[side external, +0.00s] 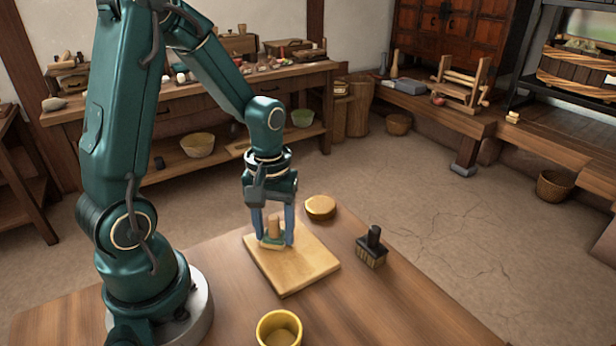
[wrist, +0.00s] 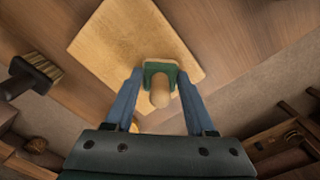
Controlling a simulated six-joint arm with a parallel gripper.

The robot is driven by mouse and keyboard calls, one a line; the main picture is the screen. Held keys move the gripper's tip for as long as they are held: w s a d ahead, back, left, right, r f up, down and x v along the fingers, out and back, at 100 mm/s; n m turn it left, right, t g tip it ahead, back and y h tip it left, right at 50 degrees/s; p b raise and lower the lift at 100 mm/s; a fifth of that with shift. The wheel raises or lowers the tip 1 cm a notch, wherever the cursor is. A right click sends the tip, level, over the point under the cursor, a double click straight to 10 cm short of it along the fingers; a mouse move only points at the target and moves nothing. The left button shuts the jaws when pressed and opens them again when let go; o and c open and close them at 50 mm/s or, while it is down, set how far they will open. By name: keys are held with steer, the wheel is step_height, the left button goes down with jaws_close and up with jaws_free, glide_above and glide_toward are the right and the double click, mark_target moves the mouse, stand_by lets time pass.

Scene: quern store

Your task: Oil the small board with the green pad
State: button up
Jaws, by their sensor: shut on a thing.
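The small board (side external: 300,268) is a pale wooden slab lying flat on the table, and it fills the upper middle of the wrist view (wrist: 125,45). The green pad (side external: 268,243) has an upright wooden knob and is over the board's far left part. It appears to rest on the board, though its underside is hidden. My gripper (side external: 274,236) points down with its blue fingers shut on the pad, one on each side. In the wrist view the pad (wrist: 150,68) sits between the fingertips (wrist: 159,80).
A round yellow-topped thing (side external: 320,206) stands just behind the board. A dark-handled brush (side external: 371,250) stands to its right, bristles down. A yellow cup (side external: 266,329) is at the front. The right front of the table (side external: 400,310) is clear.

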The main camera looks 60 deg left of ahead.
mark_target(316, 271)
steer(key=shift+d+f, duration=0.1)
steer(key=shift+d, duration=4.55)
steer(key=shift+w, duration=0.7)
steer(key=shift+a, duration=6.55)
steer(key=shift+w, duration=0.65)
steer(key=shift+d, duration=6.4)
steer(key=shift+d+r, duration=0.15)
steer(key=shift+r, duration=0.1)
step_height(316, 271, up, 8)
steer(key=shift+f, duration=0.15)
steer(key=shift+s, duration=0.1)
